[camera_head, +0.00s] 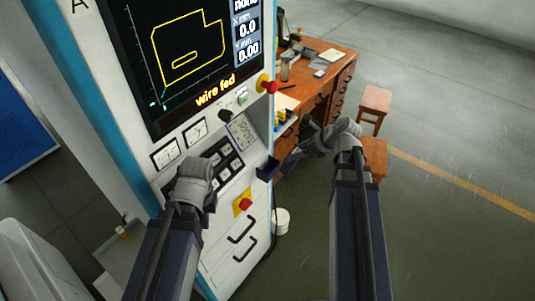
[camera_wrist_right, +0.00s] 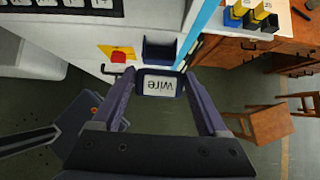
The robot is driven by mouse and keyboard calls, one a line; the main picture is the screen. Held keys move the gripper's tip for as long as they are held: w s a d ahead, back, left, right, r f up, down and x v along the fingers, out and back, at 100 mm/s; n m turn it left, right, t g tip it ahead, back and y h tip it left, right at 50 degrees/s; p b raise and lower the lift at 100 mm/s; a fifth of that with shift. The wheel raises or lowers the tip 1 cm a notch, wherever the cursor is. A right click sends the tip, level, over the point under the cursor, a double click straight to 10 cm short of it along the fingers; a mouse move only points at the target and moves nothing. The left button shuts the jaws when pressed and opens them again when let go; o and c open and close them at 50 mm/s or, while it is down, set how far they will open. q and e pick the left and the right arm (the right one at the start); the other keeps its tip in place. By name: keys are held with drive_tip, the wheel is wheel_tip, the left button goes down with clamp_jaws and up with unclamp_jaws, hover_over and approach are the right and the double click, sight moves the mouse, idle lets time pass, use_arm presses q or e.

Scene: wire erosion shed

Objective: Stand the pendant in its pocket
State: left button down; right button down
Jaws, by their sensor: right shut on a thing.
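The pendant (camera_wrist_right: 160,84) is a small dark blue block whose pale face reads "wire", upside down in the right wrist view. My right gripper (camera_wrist_right: 161,78) is shut on it, with one finger on each side. In the head view my right gripper (camera_head: 292,158) is to the right of the pocket (camera_head: 268,169), a dark blue open box on the machine's side edge. The pocket also shows just beyond the pendant in the right wrist view (camera_wrist_right: 160,48). The pendant looks outside the pocket. My left gripper (camera_head: 205,190) is in front of the keypad; its fingers are hidden.
The machine's screen (camera_head: 190,50) is above, with a red button (camera_head: 245,204) below left of the pocket. A wooden desk (camera_head: 325,75) with bottles and two stools (camera_head: 374,103) stand behind to the right. Open floor lies at the right.

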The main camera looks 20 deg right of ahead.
drive_tip(key=w+a+f+b, duration=0.5)
drive_tip(key=w, duration=0.2)
drive_tip(key=shift+a+f+g, duration=0.25)
drive_tip(key=shift+f+g, duration=0.05)
drive_tip(key=shift+w+a+f+g+h, duration=0.45)
drive_tip(key=shift+w+f+g+h, duration=0.1)
drive_tip(key=shift+w+f+g, duration=0.1)
drive_tip(key=shift+w+a+f+g+h, duration=0.4)
drive_tip(key=shift+w+f+g+h, duration=0.1)
drive_tip(key=shift+f+g+h, duration=0.1)
